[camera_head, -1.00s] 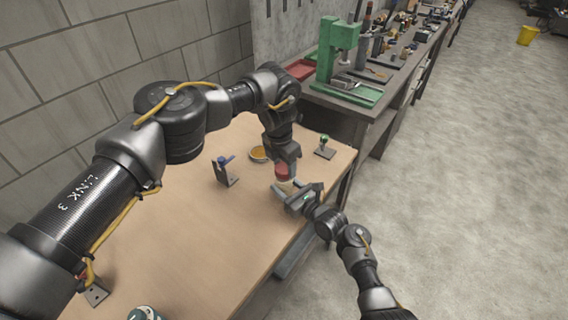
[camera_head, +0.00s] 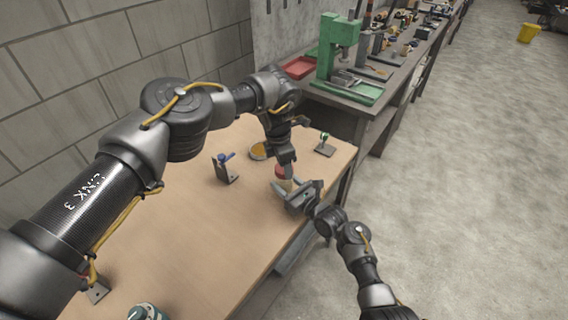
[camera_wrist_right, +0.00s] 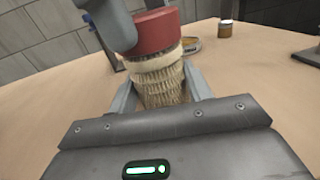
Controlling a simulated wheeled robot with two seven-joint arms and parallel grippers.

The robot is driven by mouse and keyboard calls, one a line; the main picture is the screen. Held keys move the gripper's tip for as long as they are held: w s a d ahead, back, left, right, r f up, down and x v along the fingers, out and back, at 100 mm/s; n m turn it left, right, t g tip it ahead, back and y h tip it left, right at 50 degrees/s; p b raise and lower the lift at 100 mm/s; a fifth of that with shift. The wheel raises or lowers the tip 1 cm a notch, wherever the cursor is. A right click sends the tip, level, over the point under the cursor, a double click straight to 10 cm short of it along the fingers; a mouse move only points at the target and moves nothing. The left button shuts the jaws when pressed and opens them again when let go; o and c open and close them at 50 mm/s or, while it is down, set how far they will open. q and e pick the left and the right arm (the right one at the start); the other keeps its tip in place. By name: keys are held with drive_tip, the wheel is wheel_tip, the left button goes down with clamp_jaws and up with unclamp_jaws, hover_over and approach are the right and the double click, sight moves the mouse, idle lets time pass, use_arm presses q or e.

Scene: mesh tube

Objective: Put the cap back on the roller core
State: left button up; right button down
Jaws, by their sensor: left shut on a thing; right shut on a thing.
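The red cap (camera_wrist_right: 155,32) sits at the top of the pale, ribbed roller core (camera_wrist_right: 162,85) in the right wrist view. The cap touches or nearly touches the core's cream upper rim; I cannot tell how far it is seated. In the head view the cap (camera_head: 281,170) and core (camera_head: 285,184) are small and partly covered. My left gripper (camera_head: 286,167) is shut on the cap from above; one grey finger shows at the cap's left side in the wrist view. My right gripper (camera_wrist_right: 160,90) is shut on the core, a finger on each side.
The wooden table (camera_head: 165,225) is mostly clear. A blue-topped bracket (camera_head: 226,168), a round orange dish (camera_head: 258,151) and a green-topped stand (camera_head: 325,144) stand near the grippers. A green-and-white item (camera_head: 146,312) is at the front edge. A green press (camera_head: 338,50) stands on the bench behind.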

use_arm(q)
drive_tip(key=m, duration=0.6)
drive_tip(key=shift+w+r+g, duration=0.1)
drive_tip(key=shift+g, duration=0.2)
drive_tip(key=m, duration=0.6)
drive_tip(key=shift+m+g, duration=0.3)
drive_tip(key=shift+g, duration=0.1)
drive_tip(key=o, duration=0.9)
drive_tip(key=shift+r, duration=2.2)
drive_tip(key=shift+d, duration=0.1)
drive_tip(key=shift+c, duration=0.2)
